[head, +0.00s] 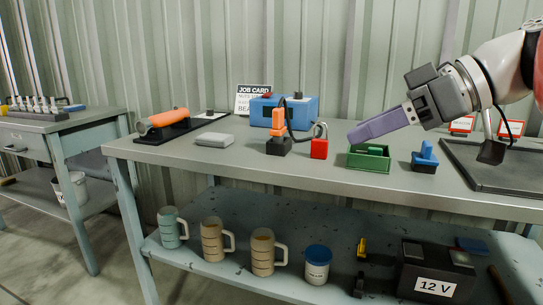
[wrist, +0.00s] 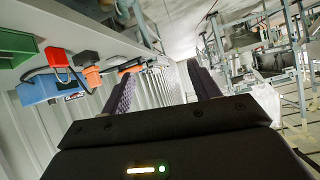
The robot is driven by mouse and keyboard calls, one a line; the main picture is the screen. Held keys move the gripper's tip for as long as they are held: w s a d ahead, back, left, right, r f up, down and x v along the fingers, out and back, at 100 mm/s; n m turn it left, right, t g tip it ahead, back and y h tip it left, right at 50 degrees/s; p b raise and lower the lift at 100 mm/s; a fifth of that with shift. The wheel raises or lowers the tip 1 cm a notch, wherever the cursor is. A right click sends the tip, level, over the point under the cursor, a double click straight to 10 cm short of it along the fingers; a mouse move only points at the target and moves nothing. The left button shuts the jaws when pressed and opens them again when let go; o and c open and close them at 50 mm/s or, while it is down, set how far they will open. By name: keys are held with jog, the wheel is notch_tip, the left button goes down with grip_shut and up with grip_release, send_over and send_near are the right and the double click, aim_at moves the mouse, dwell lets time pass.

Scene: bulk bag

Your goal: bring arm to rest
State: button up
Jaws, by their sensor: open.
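My gripper (head: 355,133) is in the right half of the head view, in the air above the workbench (head: 220,168), with its purple fingers pointing down and to the left. In the wrist view my gripper (wrist: 160,72) has its two fingers spread apart with nothing between them. In the head view the fingers overlap each other. The green open-topped box (head: 369,158) on the bench lies just below the fingers, apart from them.
A red padlock (head: 319,147), a blue box (head: 292,110), an orange-handled tool (head: 279,125) and a blue block (head: 425,158) stand on the bench. A dark tray (head: 495,183) lies at right. Mugs (head: 263,253) and a 12 V battery (head: 434,270) are on the lower shelf.

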jog(key=s+f+m+h, duration=0.2)
jog(key=f+m, duration=0.2)
jog(key=f, duration=0.4)
jog(key=s+f+m+h, duration=0.2)
jog(key=f+m+h, duration=0.1)
jog(key=f, duration=0.6)
jog(key=shift+m+t, duration=0.3)
jog(key=shift+m, duration=0.2)
jog(key=s+f+m+h, duration=0.1)
jog(key=s+f+h, duration=0.1)
jog(key=f, duration=0.3)
jog(key=s+d+f+m+h, duration=0.1)
jog(key=s+f+h, duration=0.1)
jog(key=f, duration=0.3)
jog(key=s+f+m+h, duration=0.2)
jog(key=f, duration=0.4)
jog(key=shift+s+d+f+t, duration=0.1)
jog(key=shift+s+d+t, duration=0.05)
jog(key=shift+d+t, duration=0.2)
